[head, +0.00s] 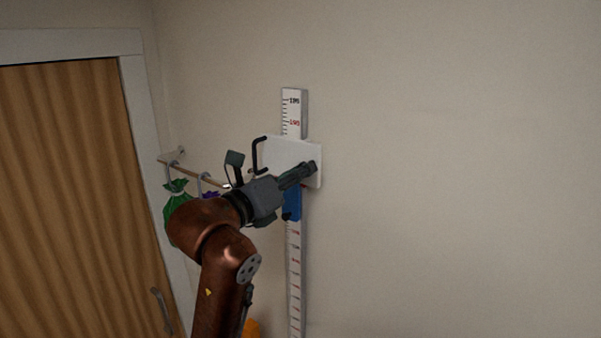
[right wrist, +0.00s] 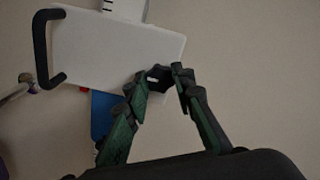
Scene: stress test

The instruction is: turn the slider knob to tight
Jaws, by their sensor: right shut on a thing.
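A vertical white scale (head: 294,250) with printed marks and numbers is on the wall. A white slider plate (head: 300,150) sits on it, with a black handle (head: 258,155) on its left side and a blue part (head: 292,203) below. In the right wrist view the plate (right wrist: 110,45) fills the upper left, with the handle (right wrist: 40,45) at its left edge. A small black knob (right wrist: 159,75) is at the plate's lower right. My right gripper (right wrist: 158,82) is shut on the knob, one finger on each side. In the head view the gripper (head: 310,168) partly hides it. My left gripper is not in view.
A rail (head: 205,174) on the wall to the left carries a green bag (head: 177,200) and a purple thing. A wooden door (head: 70,200) in a white frame stands further left. The wall on the right is bare.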

